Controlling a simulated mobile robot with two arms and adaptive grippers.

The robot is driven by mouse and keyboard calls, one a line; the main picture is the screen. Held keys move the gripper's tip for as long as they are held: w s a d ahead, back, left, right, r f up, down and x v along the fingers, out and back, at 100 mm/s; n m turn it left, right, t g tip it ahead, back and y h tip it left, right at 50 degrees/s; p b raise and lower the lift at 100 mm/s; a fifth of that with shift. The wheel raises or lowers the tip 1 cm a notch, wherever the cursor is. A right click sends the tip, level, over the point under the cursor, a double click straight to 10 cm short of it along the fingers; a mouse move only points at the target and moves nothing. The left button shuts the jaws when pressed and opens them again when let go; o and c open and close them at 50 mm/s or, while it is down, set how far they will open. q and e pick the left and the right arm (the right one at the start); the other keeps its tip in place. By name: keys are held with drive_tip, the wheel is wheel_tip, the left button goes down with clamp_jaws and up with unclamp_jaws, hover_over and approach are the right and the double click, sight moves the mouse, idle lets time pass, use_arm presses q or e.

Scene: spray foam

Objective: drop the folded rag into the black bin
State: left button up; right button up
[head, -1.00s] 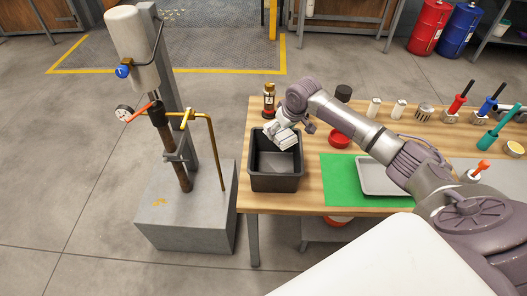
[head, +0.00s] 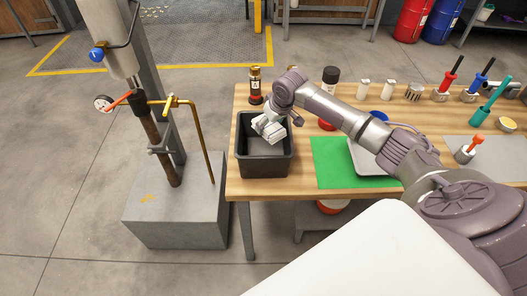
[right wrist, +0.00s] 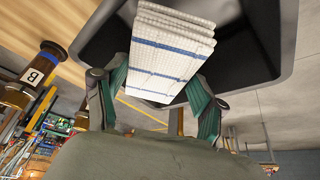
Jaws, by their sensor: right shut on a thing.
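The folded rag (head: 268,129) is white and hangs from my right gripper (head: 276,122) over the back part of the black bin (head: 264,167) in the head view. In the right wrist view the rag (right wrist: 172,52) shows blue stripes and stacked folds. The two green fingers of my right gripper (right wrist: 155,82) are shut on it from both sides. The dark bin (right wrist: 245,55) lies behind the rag there, its rim around it. I cannot tell whether the rag's lower end is below the rim. My left gripper is not in view.
The bin stands at the left end of the wooden table (head: 325,195). A dark bottle (head: 255,86) stands behind it. A green mat (head: 335,160) with a grey tray lies to the right. A pipe stand on a concrete block (head: 170,215) is left of the table.

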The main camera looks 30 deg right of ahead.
drive_tip(key=o, duration=1)
drive_tip(key=shift+w, duration=0.1)
drive_tip(key=shift+c, duration=0.2)
drive_tip(key=shift+o, duration=0.7)
drive_tip(key=shift+r, duration=0.1)
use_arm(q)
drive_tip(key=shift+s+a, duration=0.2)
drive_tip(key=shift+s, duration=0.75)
use_arm(e)
drive_tip(key=v, duration=1.2)
